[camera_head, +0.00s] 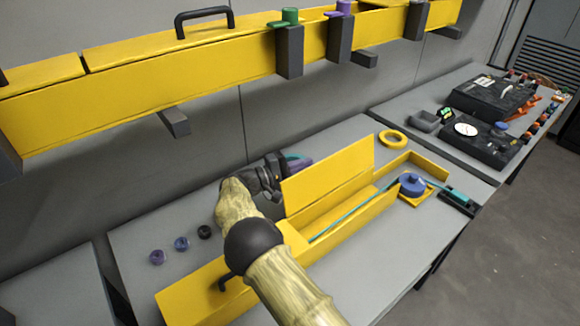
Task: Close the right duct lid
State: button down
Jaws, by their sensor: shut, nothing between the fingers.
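The yellow duct (357,222) runs diagonally across the grey table. Its right lid (328,178) stands open, raised upright along the far side of the duct. A teal cable lies in the open channel below it and leads to a blue spool (412,184) at the right. The left section's lid (190,297), with a black handle, lies closed over the duct. My gripper (276,186) is shut and empty, behind the left end of the raised lid. The lid hides part of it, so I cannot tell whether they touch.
A purple and teal object (298,162) is partly hidden behind the raised lid. A yellow ring (393,139) lies beyond it. Several small rings lie at the table's left. A yellow wall duct (150,85) with dark brackets runs above. Black devices (490,96) stand on the far-right table.

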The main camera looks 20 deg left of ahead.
jog(key=shift+x, duration=0.8)
